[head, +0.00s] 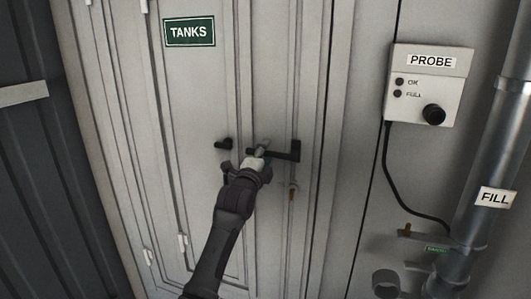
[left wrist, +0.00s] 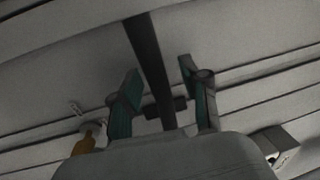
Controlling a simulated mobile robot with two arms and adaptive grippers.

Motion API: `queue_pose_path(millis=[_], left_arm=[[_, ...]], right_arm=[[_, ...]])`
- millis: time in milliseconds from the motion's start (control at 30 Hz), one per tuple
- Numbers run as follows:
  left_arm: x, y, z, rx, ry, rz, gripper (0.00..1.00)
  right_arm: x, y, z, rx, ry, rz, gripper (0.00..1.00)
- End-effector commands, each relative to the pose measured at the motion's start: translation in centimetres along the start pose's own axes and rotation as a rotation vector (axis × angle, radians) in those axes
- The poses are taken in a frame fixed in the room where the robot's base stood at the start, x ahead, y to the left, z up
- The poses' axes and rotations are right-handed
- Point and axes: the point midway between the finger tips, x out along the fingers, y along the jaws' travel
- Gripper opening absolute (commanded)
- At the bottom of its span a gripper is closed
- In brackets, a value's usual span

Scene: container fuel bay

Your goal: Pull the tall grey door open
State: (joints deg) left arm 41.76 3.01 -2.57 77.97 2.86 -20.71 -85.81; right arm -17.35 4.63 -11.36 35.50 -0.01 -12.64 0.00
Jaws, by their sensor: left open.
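The tall grey door (head: 195,90) carries a green TANKS sign (head: 189,32) and looks closed in the head view. A black lever handle (head: 293,152) sits at its right side. My left gripper (head: 262,151) is at the free left end of this handle. In the left wrist view the handle (left wrist: 144,45) runs as a dark bar between the two open fingers (left wrist: 161,75). The fingers stand apart on either side of it, with gaps showing. The exact contact in the head view is partly hidden by the gripper. My right gripper is not in view.
At right are a PROBE box (head: 431,84) with a cable and a grey FILL pipe (head: 478,190). A dark corrugated wall (head: 45,180) bounds the left.

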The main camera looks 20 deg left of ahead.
Motion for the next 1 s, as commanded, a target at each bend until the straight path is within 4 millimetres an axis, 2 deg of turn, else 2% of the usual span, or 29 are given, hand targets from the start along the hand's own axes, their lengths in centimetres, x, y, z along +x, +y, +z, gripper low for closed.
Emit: queue_pose_path(millis=[67, 300, 333, 767, 1000], left_arm=[[-0.02, 0.01, 0.0, 0.0, 0.0, 0.0, 0.42], [-0.03, 0.0, 0.01, 0.001, 0.0, 0.0, 0.02], [-0.03, 0.0, 0.01, 0.001, 0.0, 0.0, 0.0], [-0.05, 0.05, 0.02, -0.01, -0.002, -0.001, 0.0], [-0.17, 0.89, 0.06, -0.105, -0.017, -0.001, 0.0]], right_arm=[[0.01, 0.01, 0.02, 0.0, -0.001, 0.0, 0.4], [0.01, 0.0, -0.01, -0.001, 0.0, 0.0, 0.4], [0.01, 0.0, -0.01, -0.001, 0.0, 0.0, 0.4], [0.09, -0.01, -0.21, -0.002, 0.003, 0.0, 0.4], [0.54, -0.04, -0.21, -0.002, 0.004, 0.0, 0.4]])
